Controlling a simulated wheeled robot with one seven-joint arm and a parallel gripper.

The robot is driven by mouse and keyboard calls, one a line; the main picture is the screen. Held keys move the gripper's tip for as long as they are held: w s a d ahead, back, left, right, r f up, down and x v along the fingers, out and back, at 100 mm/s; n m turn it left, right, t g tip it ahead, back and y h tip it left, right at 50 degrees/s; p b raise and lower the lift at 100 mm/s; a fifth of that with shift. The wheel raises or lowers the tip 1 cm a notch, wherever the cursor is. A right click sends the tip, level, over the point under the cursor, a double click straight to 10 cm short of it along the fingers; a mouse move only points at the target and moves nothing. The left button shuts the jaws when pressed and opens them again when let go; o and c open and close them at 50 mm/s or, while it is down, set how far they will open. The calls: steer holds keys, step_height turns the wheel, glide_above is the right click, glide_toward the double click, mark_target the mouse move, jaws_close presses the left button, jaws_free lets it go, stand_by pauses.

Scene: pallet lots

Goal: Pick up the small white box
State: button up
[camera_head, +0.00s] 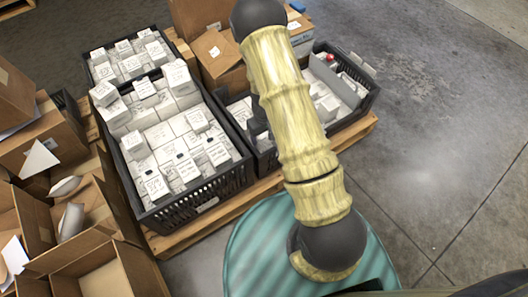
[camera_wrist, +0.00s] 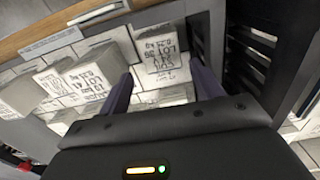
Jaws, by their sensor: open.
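In the wrist view, a small white box (camera_wrist: 160,47) with black lot lettering lies ahead of my gripper (camera_wrist: 162,72), between the lines of its two dark fingers. The fingers are apart and hold nothing; whether they touch the box I cannot tell. More white boxes (camera_wrist: 75,78) with lettering lie to the left and under it. In the head view, white boxes fill the large dark crate (camera_head: 200,208), and some stand higher on the pile. My arm crosses the middle there and hides much of the right crate (camera_head: 350,116); my gripper is not clearly visible in that view.
The dark slatted crate wall (camera_wrist: 262,65) stands close on the right of my gripper. The crates rest on a wooden pallet (camera_head: 225,205). Open cardboard boxes (camera_head: 105,270) crowd the left. A third crate (camera_head: 130,63) stands behind. The concrete floor at right is clear.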

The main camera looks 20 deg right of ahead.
mark_target(263, 145)
steer(key=shift+f, duration=0.4)
step_height(263, 145, down, 5)
steer(key=b, duration=0.4)
steer(key=shift+a+f, duration=0.1)
steer(key=shift+a, duration=0.05)
steer(key=c, duration=0.9)
steer(key=shift+r+p, duration=2.95)
steer(key=shift+r, duration=2.15)
